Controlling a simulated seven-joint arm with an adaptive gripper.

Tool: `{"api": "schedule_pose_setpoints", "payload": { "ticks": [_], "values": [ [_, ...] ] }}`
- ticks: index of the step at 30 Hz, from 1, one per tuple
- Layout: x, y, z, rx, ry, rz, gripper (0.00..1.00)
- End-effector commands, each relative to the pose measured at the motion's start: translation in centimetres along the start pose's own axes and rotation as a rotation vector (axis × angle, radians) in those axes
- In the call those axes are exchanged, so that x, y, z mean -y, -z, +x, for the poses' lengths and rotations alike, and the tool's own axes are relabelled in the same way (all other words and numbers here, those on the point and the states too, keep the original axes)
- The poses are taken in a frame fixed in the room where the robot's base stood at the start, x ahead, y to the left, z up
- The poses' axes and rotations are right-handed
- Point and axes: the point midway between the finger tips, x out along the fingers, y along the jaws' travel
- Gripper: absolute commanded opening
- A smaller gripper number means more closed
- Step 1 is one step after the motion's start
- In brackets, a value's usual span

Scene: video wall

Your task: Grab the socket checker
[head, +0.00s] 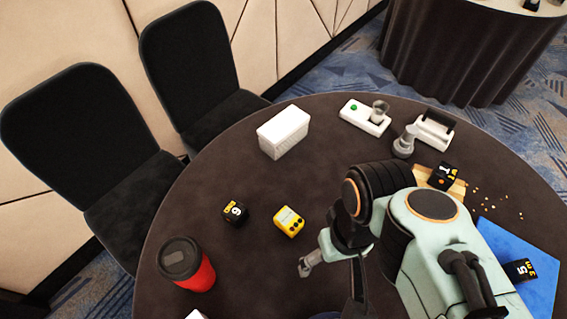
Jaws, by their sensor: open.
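The socket checker (289,221) appears to be the small yellow block with a pale label and dark round spots. It lies on the dark round table (250,283), left of my arm. My gripper (308,264) is just below and to the right of it in the picture, apart from it. The gripper is open and nothing shows between its fingers. My arm hides part of the gripper.
A black numbered block (235,213) sits left of the checker, and a red cup with a black lid (187,264) farther left. A white box (284,131) and a white device (364,117) stand at the back. A blue mat (520,262) lies right.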

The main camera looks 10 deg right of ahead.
Motion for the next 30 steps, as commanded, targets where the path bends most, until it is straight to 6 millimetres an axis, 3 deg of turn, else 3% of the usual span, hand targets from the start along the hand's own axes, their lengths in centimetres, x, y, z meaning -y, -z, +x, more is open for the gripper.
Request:
{"api": "schedule_pose_setpoints", "payload": {
  "ticks": [8, 11, 22, 26, 30],
  "values": [
    [0.0, 0.0, 0.0, 0.0, 0.0, 0.0, 0.64],
    [0.0, 0.0, 0.0, 0.0, 0.0, 0.0, 0.8],
    [0.0, 0.2, 0.0, -0.011, 0.0, -0.032, 0.8],
    [-0.3, 3.2, -0.8, -0.154, -0.021, -0.143, 0.8],
    [-0.9, 9.0, -1.2, -0.286, -0.073, -0.292, 0.8]
  ]
}}
